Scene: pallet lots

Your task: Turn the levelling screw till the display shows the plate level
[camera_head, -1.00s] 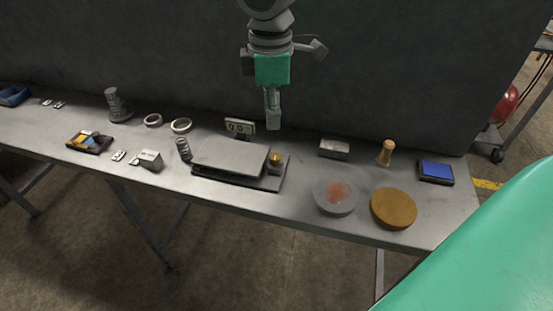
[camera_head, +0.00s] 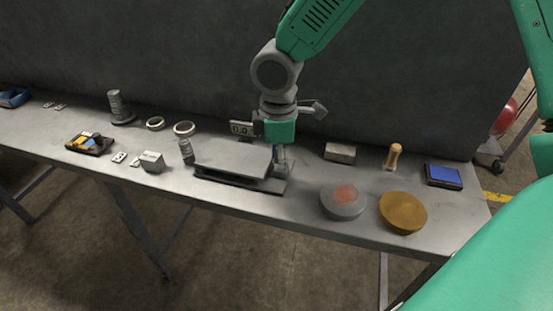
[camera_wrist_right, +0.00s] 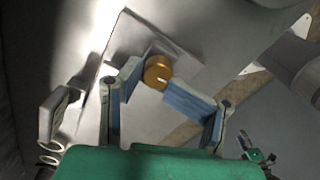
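The levelling screw's round brass knob (camera_wrist_right: 158,72) shows in the right wrist view, with a pale mark on it. My right gripper (camera_wrist_right: 153,80) is open, with a finger on either side close to the knob; I cannot tell whether either touches. In the head view the right gripper (camera_head: 281,163) points down at the right end of the grey plate (camera_head: 232,156) and hides the knob. The display (camera_head: 240,129) stands behind the plate, partly hidden by the gripper; its visible digits look like 0.0. My left gripper is not in view.
Right of the plate are a grey disc (camera_head: 342,202) with a reddish patch, a brown disc (camera_head: 402,212), a small grey block (camera_head: 340,153), a wooden peg (camera_head: 393,157) and a blue pad (camera_head: 442,175). A coil spring (camera_head: 186,151) stands at its left. A dark wall backs the bench.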

